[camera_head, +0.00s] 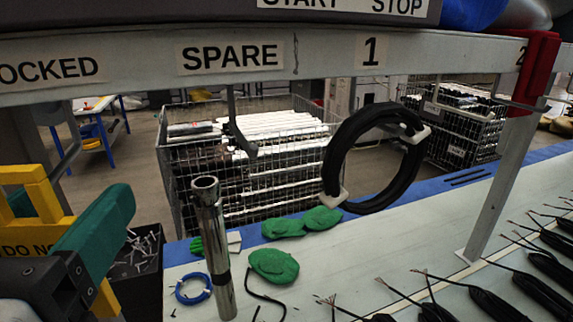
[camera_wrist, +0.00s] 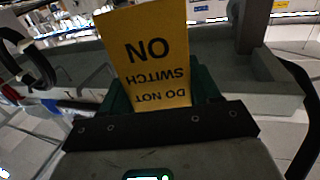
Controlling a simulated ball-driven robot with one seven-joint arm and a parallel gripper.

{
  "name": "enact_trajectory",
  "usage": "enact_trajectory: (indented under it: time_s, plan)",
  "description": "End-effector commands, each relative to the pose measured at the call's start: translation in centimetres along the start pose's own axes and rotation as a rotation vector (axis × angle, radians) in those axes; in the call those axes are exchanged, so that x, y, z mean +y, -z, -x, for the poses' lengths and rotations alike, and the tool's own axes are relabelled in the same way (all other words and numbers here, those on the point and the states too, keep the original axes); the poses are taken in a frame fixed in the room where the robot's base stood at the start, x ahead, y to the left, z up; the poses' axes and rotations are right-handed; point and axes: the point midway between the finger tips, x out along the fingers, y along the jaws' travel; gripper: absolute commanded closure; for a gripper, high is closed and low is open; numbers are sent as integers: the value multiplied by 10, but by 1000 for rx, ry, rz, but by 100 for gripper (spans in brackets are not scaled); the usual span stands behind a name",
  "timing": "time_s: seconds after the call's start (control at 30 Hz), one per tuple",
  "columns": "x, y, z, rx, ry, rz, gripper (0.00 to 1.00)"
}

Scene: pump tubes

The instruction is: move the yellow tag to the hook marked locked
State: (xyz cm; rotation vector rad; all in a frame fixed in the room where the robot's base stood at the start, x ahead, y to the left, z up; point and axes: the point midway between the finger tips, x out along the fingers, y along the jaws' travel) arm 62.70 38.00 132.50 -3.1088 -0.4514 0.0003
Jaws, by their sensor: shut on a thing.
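The yellow tag (camera_head: 38,196), lettered "DO NO…", is at the lower left of the head view. It also shows in the wrist view (camera_wrist: 148,62), with its text upside down. My gripper (camera_head: 78,226) is shut on the tag, with green fingers on either side; the wrist view shows the fingers (camera_wrist: 160,92) too. The "LOCKED" label (camera_head: 52,70), partly cut off, is on the rail at upper left. A grey hook (camera_head: 68,150) hangs below it, just above the tag and apart from it in the picture.
The "SPARE" hook (camera_head: 238,132) hangs empty. A black hose coil (camera_head: 338,160) hangs below label 1 (camera_head: 371,52). A red piece (camera_head: 534,68) is on the rail by label 2. A metal tube (camera_head: 213,245) stands on the bench near green pieces (camera_head: 275,266). A black bin (camera_head: 137,258) holds screws.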

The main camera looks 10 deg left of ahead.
Motion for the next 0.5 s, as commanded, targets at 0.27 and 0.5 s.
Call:
enact_trajectory:
  time_s: [0.27,0.5]
  plan:
    - [-4,-1,-15,0,-1,1,68]
    - [-7,-2,-27,0,0,0,68]
